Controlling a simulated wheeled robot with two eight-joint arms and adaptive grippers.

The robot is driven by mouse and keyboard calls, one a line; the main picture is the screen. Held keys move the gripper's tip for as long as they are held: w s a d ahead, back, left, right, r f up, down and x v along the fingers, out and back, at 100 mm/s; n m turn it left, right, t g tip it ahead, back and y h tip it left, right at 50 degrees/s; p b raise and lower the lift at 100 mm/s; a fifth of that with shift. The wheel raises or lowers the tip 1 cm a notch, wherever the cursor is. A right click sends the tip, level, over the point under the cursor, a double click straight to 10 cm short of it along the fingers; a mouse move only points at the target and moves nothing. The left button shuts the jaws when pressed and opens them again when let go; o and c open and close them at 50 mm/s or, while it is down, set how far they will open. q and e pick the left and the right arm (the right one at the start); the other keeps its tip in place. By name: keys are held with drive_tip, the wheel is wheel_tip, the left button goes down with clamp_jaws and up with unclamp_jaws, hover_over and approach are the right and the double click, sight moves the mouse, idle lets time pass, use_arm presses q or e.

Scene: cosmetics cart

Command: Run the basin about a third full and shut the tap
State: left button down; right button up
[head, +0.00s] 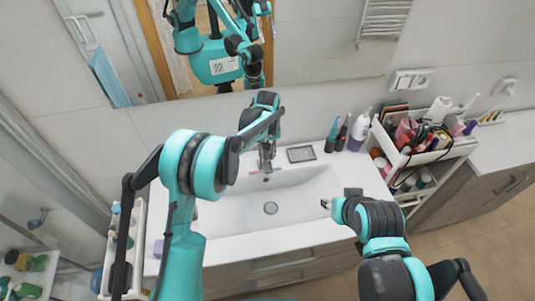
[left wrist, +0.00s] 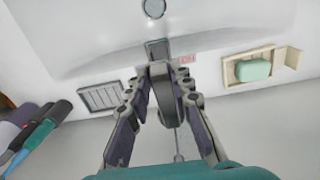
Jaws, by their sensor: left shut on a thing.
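The white basin (head: 235,213) is set in the counter, with a round drain (head: 271,208) in its floor. I see no clear water surface or stream in it. The grey tap (left wrist: 157,49) stands at the basin's back edge; in the head view it is mostly hidden by my left gripper (head: 266,158). In the left wrist view my left gripper (left wrist: 164,88) has its fingers on both sides of the tap's upper part, shut on it. A red label (left wrist: 186,59) shows beside the tap. My right gripper (head: 326,203) is over the basin's right side, small and unclear.
A grey grille (head: 300,154) lies right of the tap. Bottles (head: 359,130) and a crowded cosmetics organiser (head: 455,151) stand at the right. The left wrist view shows a dish with green soap (left wrist: 253,70). A mirror (head: 335,40) is behind the counter.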

use_arm(q)
drive_tip(key=r+g, duration=0.1)
drive_tip(key=w+r+g, duration=0.1)
drive_tip(key=shift+w+a+g+h, duration=0.1)
drive_tip(key=shift+a+g+h, duration=0.05)
drive_tip(key=shift+g+h, duration=0.2)
drive_tip(key=shift+w+r+g, duration=0.3)
drive_tip(key=shift+r+g, duration=0.25)
drive_tip(key=shift+g, duration=0.2)
drive_tip(key=c, duration=1.3)
unclamp_jaws()
wheel_tip(320, 180, up, 10)
drive_tip(key=shift+f, duration=0.1)
